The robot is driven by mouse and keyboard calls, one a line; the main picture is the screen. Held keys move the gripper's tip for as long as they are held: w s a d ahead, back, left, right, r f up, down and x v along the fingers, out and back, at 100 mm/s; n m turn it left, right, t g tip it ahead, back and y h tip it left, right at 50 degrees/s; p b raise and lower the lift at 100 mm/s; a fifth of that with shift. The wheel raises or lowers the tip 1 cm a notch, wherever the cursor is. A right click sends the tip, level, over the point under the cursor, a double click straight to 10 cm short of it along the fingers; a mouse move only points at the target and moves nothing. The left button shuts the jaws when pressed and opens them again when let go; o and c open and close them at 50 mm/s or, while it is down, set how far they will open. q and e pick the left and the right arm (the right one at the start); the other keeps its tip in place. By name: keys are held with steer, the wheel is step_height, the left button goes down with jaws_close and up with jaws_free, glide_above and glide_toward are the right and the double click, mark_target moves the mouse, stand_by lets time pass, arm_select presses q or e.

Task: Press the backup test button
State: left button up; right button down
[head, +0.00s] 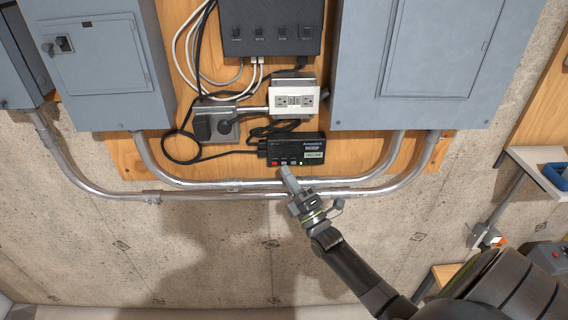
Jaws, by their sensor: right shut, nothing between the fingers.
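A small black box (292,149) with a green-white label and small buttons along its lower edge is fixed to the wooden board, low in the middle of the head view. A red button (284,163) shows on its lower left part. My right gripper (286,171) is shut and empty. Its fingertips are right at the lower edge of the box, just under the red button. I cannot tell whether they touch it. My left gripper is not in view.
Metal conduits (190,184) run across the wall just below the box, behind my gripper. Grey panels stand left (100,60) and right (415,60). An outlet box (294,99) and loose black cables (180,150) are above and left.

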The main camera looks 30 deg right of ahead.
steer(key=shift+w, duration=0.1)
stand_by(0.5)
steer(key=shift+w+d, duration=0.2)
steer(key=shift+w, duration=0.1)
steer(key=shift+w+d, duration=0.2)
steer(key=shift+w, duration=0.05)
stand_by(0.6)
steer(key=shift+s+a+r, duration=0.1)
steer(key=shift+s, duration=0.05)
steer(key=shift+s+a+p, duration=0.35)
steer(key=shift+s+p, duration=0.05)
steer(key=shift+s, duration=0.1)
stand_by(0.4)
steer(key=shift+s+a+p, duration=0.35)
steer(key=shift+s+a, duration=0.1)
steer(key=shift+s, duration=0.25)
steer(key=shift+s+a+p, duration=0.35)
steer(key=shift+s+a, duration=0.05)
steer(key=shift+s, duration=0.35)
steer(key=shift+s+a+p, duration=0.35)
steer(key=shift+s+a, duration=0.1)
steer(key=shift+s, duration=0.25)
